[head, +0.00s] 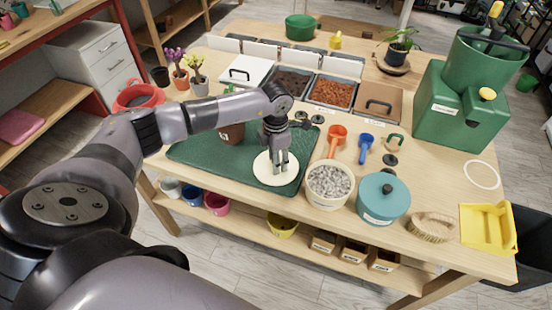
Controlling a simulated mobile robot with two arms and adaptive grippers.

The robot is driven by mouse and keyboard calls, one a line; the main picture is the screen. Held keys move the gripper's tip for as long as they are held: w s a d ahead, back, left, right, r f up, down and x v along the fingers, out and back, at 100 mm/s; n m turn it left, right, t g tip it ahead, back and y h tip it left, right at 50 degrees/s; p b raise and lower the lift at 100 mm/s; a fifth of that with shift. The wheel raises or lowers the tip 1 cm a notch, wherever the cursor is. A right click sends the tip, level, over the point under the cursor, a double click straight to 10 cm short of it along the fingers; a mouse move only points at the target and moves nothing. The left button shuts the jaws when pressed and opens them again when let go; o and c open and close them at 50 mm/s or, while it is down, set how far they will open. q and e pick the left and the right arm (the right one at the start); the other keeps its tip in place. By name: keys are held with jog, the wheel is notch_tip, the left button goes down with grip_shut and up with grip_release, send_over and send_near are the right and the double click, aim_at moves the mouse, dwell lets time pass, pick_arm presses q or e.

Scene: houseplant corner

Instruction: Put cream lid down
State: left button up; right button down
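The cream lid (262,177) is a pale round disc at the front right corner of the green mat (200,150). My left gripper (279,168) points down over its middle, with the fingers close together on it; the lid's knob is hidden between them. I cannot tell whether the lid touches the mat or is just above it. The cream pot (329,200), open and full of grey gravel, stands just right of the lid. A thin white ring outline (482,175) is marked on the bare table at the right. My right gripper is not in view.
A teal lidded pot (383,200) stands right of the cream pot, then a brush (431,227) and a yellow dustpan (487,229). Orange (337,134) and blue (366,142) scoops lie behind. Table around the ring is clear.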

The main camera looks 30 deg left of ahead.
pick_arm(q)
jog(key=shift+r, duration=0.5)
notch_tip(320, 180, up, 11)
jog(key=b, duration=0.2)
jog(key=shift+r+b, duration=0.15)
jog(key=shift+b, duration=0.25)
